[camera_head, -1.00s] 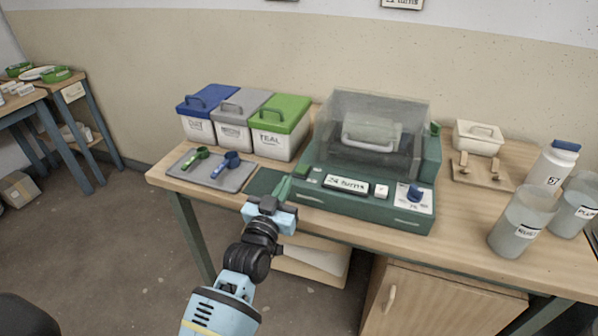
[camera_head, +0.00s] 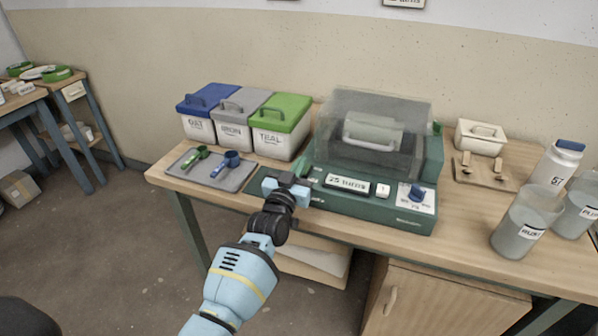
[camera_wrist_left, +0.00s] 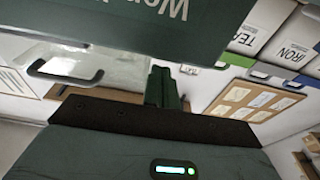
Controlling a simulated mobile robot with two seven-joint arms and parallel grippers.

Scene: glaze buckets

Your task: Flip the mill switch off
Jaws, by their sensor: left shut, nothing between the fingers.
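The mill (camera_head: 375,206) is a dark green machine with a clear cover over a pale drum, on the wooden table. Its front panel has a label that seems to read "25 turns", a small white part (camera_head: 383,190) and a blue knob (camera_head: 417,193) at the right. I cannot tell for sure which part is the switch. My left gripper (camera_head: 302,184) is shut and empty at the panel's left end, hiding part of it; contact is unclear. In the left wrist view its green fingers (camera_wrist_left: 161,82) are together near a dark green lettered surface. My right gripper is out of view.
Lidded bins (camera_head: 280,142) and a grey tray (camera_head: 212,170) with scoops stand left of the mill. A white lidded box (camera_head: 480,138), a white bottle (camera_head: 556,167) and grey-filled cups (camera_head: 520,225) stand to its right. The table's front edge lies below my gripper.

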